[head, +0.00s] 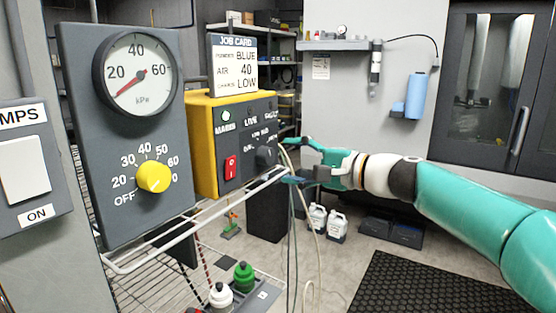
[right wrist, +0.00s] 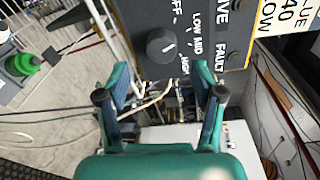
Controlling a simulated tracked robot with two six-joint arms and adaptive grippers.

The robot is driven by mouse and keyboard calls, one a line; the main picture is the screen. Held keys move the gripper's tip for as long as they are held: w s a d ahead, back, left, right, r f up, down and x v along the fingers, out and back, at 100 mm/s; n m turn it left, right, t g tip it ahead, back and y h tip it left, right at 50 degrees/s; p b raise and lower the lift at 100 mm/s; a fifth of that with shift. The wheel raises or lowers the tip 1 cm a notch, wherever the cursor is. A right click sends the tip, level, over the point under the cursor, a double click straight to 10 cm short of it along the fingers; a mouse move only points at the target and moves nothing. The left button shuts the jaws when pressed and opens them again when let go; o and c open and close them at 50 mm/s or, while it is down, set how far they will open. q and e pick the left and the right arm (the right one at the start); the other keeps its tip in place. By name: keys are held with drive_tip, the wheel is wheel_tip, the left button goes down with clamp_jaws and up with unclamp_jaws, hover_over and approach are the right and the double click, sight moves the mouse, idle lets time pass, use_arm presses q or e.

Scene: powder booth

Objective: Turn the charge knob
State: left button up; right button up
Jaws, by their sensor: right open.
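The charge knob (head: 266,157) is a dark round knob on the front panel of a yellow box (head: 201,130). It also shows in the right wrist view (right wrist: 161,46), with OFF, LOW, MID and a partly hidden HIGH label beside it. I cannot tell its setting for sure. My right gripper (head: 288,160) is open in front of the panel. In the right wrist view the gripper's fingers (right wrist: 163,88) are spread and empty, and the knob appears beyond them, apart from them. The job card (head: 234,64) reads BLUE, AIR 40, CHARGE LOW. My left gripper is out of view.
A red switch (head: 231,168) sits left of the knob. A grey panel with a pressure gauge (head: 136,74) and yellow air knob (head: 154,177) stands at left. A white wire rack (head: 205,216) runs below the box. Hoses (head: 291,225) hang below the gripper.

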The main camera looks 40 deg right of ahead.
drive_tip(key=v, duration=0.6)
drive_tip(key=shift+s, duration=0.3)
drive_tip(key=shift+d+f, duration=0.1)
drive_tip(key=shift+f, duration=0.05)
